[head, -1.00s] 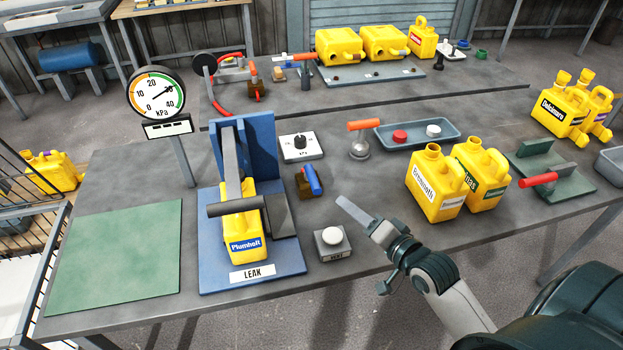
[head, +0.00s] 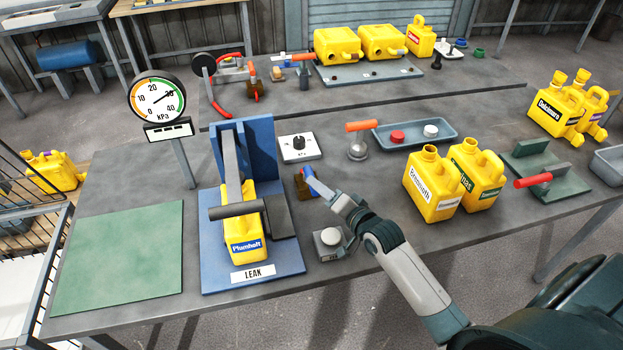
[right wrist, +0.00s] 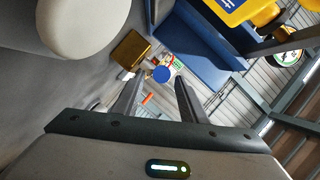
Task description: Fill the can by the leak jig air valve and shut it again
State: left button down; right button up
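The yellow can labelled Plumbolt (head: 243,240) stands upright in the blue leak jig (head: 205,255), under the jig's grey bar and dark crosspiece. The air valve (head: 300,188) sits right of the jig, a brass block with a blue lever. My right gripper (head: 313,181) is at the lever and partly covers it. In the right wrist view, my right gripper's fingers (right wrist: 160,95) are apart, with the blue lever end (right wrist: 161,74) in line with the gap and the brass block (right wrist: 131,50) beside it. Whether they touch the lever, I cannot tell. My left gripper is not in view.
A pressure gauge (head: 157,98) stands behind the jig, its needle near 30. A grey button box (head: 329,243) sits close under my right wrist. A dial plate (head: 299,148) is behind the valve. Two yellow cans (head: 432,184) stand right. The green mat (head: 120,255) is bare.

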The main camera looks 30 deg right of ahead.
jog(key=shift+p+x, duration=0.35)
jog(key=shift+x, duration=2.15)
grip_shut()
